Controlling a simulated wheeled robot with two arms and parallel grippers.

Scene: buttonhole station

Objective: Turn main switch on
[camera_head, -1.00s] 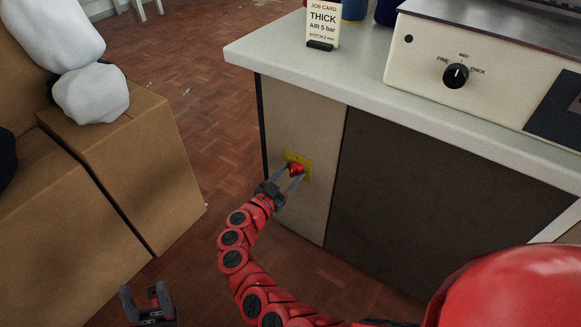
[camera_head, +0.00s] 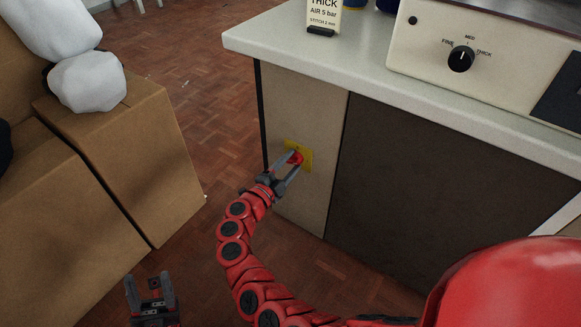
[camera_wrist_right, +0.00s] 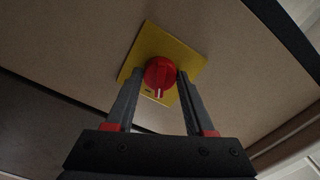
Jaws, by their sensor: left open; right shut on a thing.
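The main switch is a red round knob (camera_head: 296,157) on a yellow plate (camera_head: 306,158), on the pale side panel of the cabinet under the worktop. In the right wrist view the knob (camera_wrist_right: 160,73) shows a white mark pointing toward the bottom of the picture. My right gripper (camera_head: 294,161) has its fingers on either side of the knob and is shut on it; both fingertips (camera_wrist_right: 159,76) also show in the wrist view. My left gripper (camera_head: 148,285) is open and empty, low at the left, away from the switch.
Cardboard boxes (camera_head: 140,160) with white bundles (camera_head: 87,82) on top stand at the left. A machine with a FINE/MED/THICK dial (camera_head: 461,59) and a job card (camera_head: 323,17) sit on the worktop (camera_head: 300,55). Parquet floor (camera_head: 215,110) lies open between boxes and cabinet.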

